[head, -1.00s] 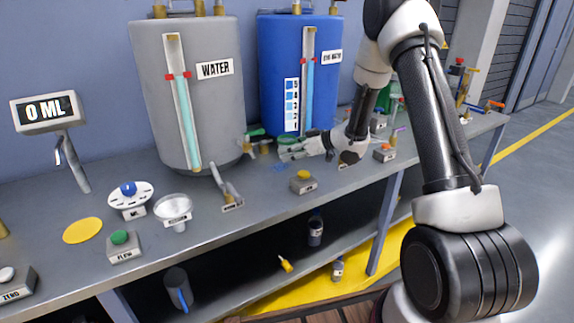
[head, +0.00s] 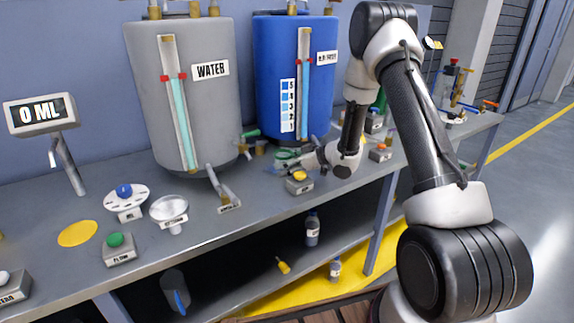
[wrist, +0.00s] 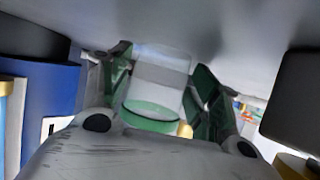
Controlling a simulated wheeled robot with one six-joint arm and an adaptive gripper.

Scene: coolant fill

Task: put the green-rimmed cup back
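The green-rimmed cup (wrist: 158,85) is clear-walled and sits between the two dark green fingers of my gripper (wrist: 165,92) in the wrist view. The fingers lie against both sides of it, so my gripper looks shut on it. In the head view the cup's green rim (head: 287,154) shows small at the tip of my gripper (head: 289,158), low over the bench in front of the blue tank (head: 290,80).
A yellow-button box (head: 299,183) stands close in front of my gripper. The grey water tank (head: 183,95) and its tap lever (head: 222,190) are to the left. An orange-button box (head: 380,153) is to the right. The display (head: 40,111) reads 0 ML.

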